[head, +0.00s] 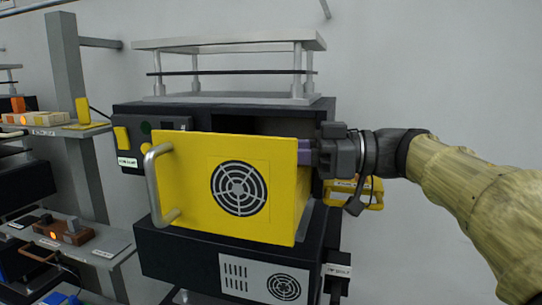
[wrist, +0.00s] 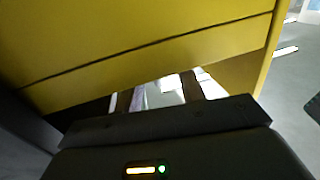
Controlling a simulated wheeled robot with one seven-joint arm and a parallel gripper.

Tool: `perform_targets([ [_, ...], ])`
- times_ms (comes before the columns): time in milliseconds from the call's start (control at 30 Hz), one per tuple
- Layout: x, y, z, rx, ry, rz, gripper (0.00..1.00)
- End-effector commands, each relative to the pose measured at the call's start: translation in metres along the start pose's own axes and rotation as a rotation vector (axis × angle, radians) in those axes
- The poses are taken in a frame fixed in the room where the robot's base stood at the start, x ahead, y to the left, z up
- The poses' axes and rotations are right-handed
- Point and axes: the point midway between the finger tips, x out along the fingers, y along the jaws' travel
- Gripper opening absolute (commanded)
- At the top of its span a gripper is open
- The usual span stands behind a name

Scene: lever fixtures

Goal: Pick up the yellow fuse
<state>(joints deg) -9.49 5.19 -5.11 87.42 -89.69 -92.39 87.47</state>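Several yellow parts are in view, and I cannot tell for sure which is the fuse. The largest is a yellow box (head: 190,190) with a silver handle at its left and a round fan grille, sticking out of a dark housing; its yellow surface (wrist: 130,40) fills much of the wrist view. A smaller yellow piece (head: 373,195) with a label sits behind my gripper. A small yellow block (head: 122,137) is at the housing's left. My gripper (head: 308,152) is against or just beside the box's right edge. Its fingertips are hidden by the box.
The black housing (head: 200,108) carries a raised grey plate (head: 230,42). A dark lower unit (head: 175,250) with a grille stands beneath the box. Shelves with small fixtures (head: 75,232) and a grey post (head: 72,90) are at left. The right wall side is clear.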

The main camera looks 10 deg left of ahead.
Motion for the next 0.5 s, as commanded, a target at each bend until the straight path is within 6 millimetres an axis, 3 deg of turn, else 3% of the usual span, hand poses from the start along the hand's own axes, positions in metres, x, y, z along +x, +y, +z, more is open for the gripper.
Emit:
perform_targets([
  [133,0.0149,-0.0006,-0.0021,-0.001,0.0,-0.002,0.39],
  [500,0.0155,-0.0002,-0.0006,-0.001,0.001,0.0,0.39],
])
